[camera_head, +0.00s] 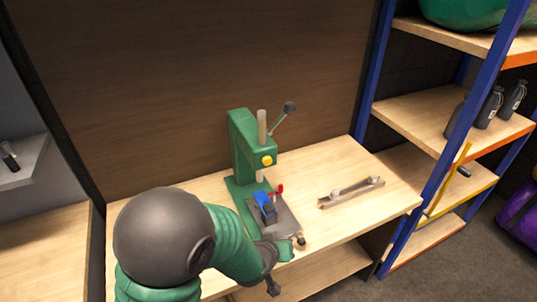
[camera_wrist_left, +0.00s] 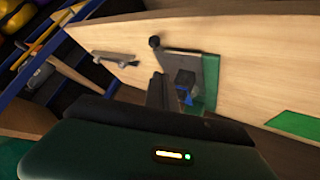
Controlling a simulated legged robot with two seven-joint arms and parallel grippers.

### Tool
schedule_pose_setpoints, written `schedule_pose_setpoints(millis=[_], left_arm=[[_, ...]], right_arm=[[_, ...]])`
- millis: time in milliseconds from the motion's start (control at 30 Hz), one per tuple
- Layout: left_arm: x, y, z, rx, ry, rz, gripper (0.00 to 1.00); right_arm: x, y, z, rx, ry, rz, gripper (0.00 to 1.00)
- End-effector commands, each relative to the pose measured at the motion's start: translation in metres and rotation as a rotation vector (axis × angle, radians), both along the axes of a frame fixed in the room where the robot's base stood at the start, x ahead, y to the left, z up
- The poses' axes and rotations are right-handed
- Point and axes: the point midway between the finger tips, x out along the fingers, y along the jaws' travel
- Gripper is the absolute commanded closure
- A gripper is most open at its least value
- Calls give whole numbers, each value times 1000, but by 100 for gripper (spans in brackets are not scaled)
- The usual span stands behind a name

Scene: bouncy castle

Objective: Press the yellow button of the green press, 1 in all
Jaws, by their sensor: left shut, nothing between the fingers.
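The green press (camera_head: 243,140) stands upright on the wooden table in the head view, with a yellow button (camera_head: 267,160) on the front of its head. A blue block (camera_head: 265,207) with a red part sits on the grey plate under the head; the blue shows also in the left wrist view (camera_wrist_left: 186,90). My left gripper (camera_head: 272,286) is low at the table's front edge, below and apart from the button. Its dark fingers (camera_wrist_left: 158,90) are shut and empty in the left wrist view, which does not show the button. My right gripper is out of view.
A metal bar with knobs (camera_head: 351,191) lies right of the press. The press's lever (camera_head: 282,119) sticks up to the right. A blue-framed shelf (camera_head: 432,107) with dark bottles stands at the right. A brown panel rises behind the table.

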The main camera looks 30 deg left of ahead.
Motion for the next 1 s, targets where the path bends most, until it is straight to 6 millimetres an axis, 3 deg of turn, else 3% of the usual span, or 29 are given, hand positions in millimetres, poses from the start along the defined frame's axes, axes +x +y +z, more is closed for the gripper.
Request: schedule_pose_setpoints(millis=[33, 200, 400, 533, 1000], left_arm=[[14, 3, 18, -35, -85, 44, 100], [51, 14, 72, -182, -430, 171, 100], [59, 19, 124, -323, -729, 212, 100], [57, 20, 137, -363, -809, 212, 100], [61, 25, 140, -369, -823, 211, 100]], right_arm=[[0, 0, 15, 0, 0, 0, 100], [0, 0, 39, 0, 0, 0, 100], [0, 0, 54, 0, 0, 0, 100], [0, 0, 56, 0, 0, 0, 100], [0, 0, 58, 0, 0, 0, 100]])
